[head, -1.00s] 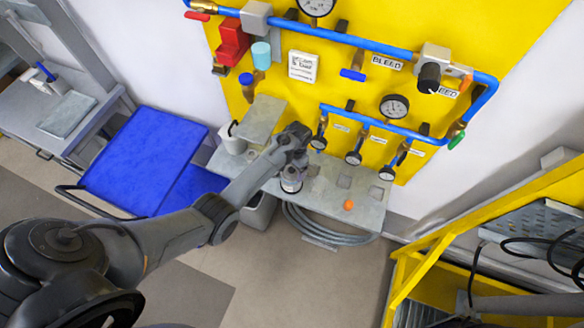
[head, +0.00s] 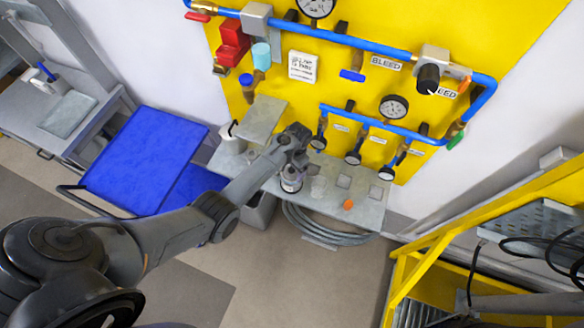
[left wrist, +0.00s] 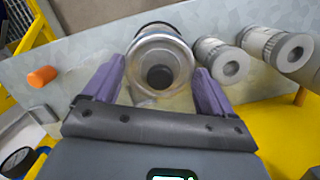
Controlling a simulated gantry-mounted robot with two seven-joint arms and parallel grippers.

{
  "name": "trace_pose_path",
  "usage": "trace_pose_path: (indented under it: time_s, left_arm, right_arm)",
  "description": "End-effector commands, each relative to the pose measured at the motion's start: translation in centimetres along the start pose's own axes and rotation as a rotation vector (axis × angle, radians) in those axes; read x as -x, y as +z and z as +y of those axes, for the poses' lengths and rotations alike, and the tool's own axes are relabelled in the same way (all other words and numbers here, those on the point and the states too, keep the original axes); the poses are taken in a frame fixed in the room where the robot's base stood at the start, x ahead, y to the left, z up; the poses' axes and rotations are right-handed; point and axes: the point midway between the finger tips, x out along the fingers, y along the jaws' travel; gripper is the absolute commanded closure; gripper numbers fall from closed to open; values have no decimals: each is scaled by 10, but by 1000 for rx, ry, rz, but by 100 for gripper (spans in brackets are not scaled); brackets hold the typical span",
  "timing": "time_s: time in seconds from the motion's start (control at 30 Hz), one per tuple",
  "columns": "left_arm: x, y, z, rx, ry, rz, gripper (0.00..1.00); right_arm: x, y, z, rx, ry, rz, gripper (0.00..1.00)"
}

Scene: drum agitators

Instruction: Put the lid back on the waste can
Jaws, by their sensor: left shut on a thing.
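My left gripper (head: 291,171) is over the grey bench (head: 365,212) under the yellow panel. It is shut on a clear round bowl (head: 291,183). In the left wrist view the bowl (left wrist: 166,42) sits between my two purple fingers, with a dark round centre. A grey open-topped can (head: 262,212) stands on the floor under the bench's front left edge, partly hidden by my arm and the bench. I cannot pick out its lid for sure. My right gripper is not in view.
An orange cap (head: 348,204) lies on the bench, with a small pale item (head: 318,187) beside the bowl. Two pale hollow cylinders (left wrist: 221,60) (left wrist: 281,49) are close to my fingers. A coiled hose (head: 325,232) hangs below. A blue cart (head: 145,155) stands left.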

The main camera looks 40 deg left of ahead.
Motion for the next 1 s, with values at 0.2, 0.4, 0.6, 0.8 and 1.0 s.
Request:
trace_pose_path:
  time_s: [0.2, 0.4, 0.6, 0.8, 1.0]
  left_arm:
    - [0, 0, 0, 0, 0, 0, 48]
    - [0, 0, 0, 0, 0, 0, 48]
    - [0, 0, 0, 0, 0, 0, 0]
    - [0, 0, 0, 0, 0, 0, 0]
    - [4, 0, 0, 0, 0, 0, 0]
  right_arm:
    - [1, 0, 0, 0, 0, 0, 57]
    - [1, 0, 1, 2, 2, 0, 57]
    - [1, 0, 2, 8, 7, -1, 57]
    - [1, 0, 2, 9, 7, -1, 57]
    - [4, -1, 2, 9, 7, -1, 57]
